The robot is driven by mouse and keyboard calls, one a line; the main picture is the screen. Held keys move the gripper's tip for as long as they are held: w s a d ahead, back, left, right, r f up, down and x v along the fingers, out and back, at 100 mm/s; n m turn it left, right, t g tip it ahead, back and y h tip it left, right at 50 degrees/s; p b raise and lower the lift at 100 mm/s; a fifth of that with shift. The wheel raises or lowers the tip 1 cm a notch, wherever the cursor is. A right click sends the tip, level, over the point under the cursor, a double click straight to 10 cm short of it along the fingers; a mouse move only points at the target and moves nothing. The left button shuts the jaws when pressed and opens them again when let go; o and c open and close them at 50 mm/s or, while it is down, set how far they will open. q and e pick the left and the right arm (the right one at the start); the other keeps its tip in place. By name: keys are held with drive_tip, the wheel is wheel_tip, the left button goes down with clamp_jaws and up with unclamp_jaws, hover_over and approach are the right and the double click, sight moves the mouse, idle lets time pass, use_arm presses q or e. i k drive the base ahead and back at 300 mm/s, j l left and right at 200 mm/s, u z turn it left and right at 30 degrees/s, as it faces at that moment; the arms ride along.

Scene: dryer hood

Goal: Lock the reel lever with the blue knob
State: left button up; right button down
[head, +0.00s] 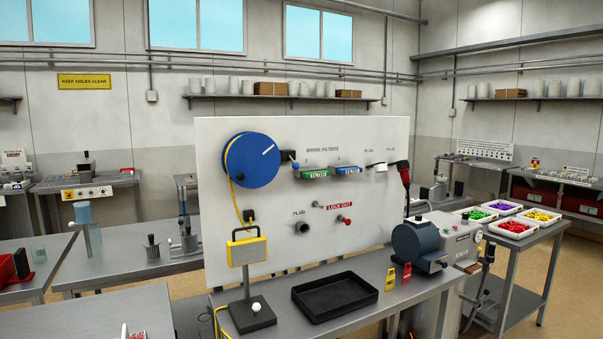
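A blue reel (238,163) with a white line on its face is mounted at the upper left of the white panel (300,135). A black block (287,156) sits at its right edge. A small blue knob (295,167) shows just below and right of that block; I take it as the reel lever's knob, but the lever itself is too small to make out, as is whether it is locked. A yellow cable (231,190) runs down from the reel. Neither of my grippers shows in the head view.
A yellow lamp (246,249) on a black-based stand, a black tray (335,294) and a grey machine (452,238) stand on the bench before the panel. A red knob (346,220) and plugs are on the panel. Bins of coloured parts (513,228) stand right.

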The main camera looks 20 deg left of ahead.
sight(295, 166)
drive_tip(key=i+j, duration=0.1)
drive_tip(key=i, duration=1.7)
